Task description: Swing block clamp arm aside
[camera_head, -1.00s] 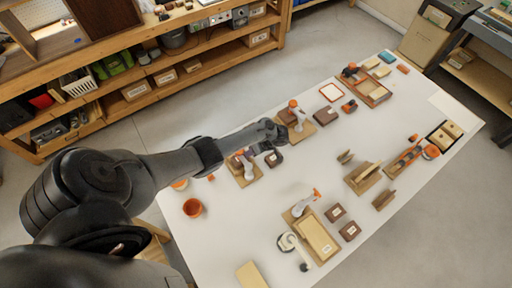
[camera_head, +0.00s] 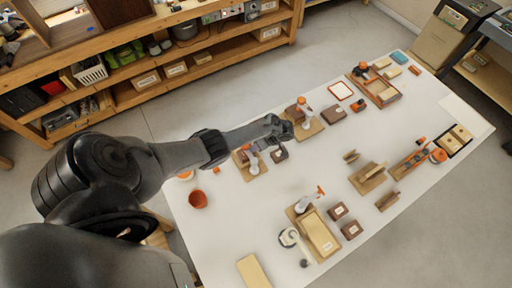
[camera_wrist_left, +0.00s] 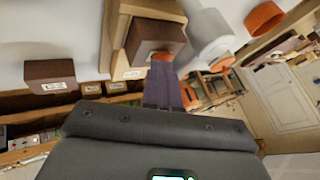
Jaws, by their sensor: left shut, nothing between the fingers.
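The block clamp (camera_head: 307,112) stands on a wooden base at the back middle of the white table, with a white arm and an orange tip. A brown block (camera_head: 293,113) sits on its base. My left gripper (camera_head: 284,132) is at the near left side of this fixture. In the left wrist view the shut, empty fingers (camera_wrist_left: 163,88) point at the brown block (camera_wrist_left: 156,36) and overlap an orange part at its edge. The white clamp arm (camera_wrist_left: 208,34) and orange handle (camera_wrist_left: 265,18) show to the right. Whether the fingers touch anything is unclear. My right gripper is out of view.
A similar clamp fixture (camera_head: 252,163) stands just below my left arm. A loose labelled brown block (camera_head: 335,113) lies right of the block clamp. Another clamp with a board (camera_head: 318,232) stands nearer. The table middle (camera_head: 310,165) is clear.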

